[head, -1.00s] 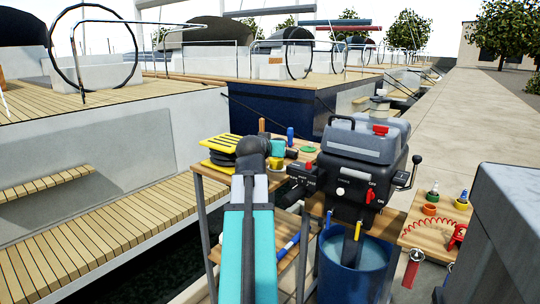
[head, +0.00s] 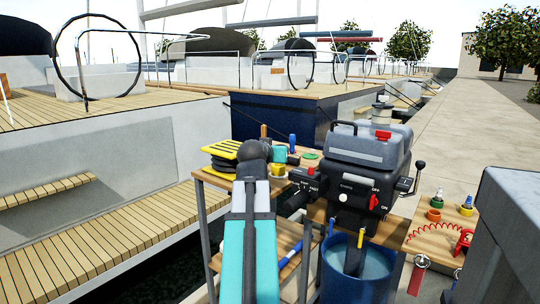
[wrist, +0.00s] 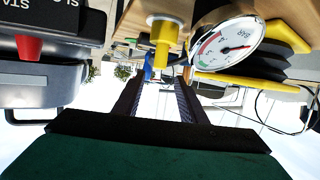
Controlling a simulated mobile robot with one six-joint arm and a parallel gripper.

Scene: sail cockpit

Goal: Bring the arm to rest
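My arm's teal link (head: 250,255) rises from the bottom middle of the head view to a dark joint beside the workbench. My gripper (wrist: 160,84) shows in the wrist view with its two dark fingers apart. I see nothing held between them. In the head view the fingers are hidden or too small to make out behind the arm. The wrist picture looks upside down.
A black and grey outboard engine (head: 362,165) stands right of my arm, over a blue water barrel (head: 340,275). A yellow pump (head: 222,150) is left of it. A pressure gauge (wrist: 228,45) is close to the fingers. The quay (head: 455,120) is clear.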

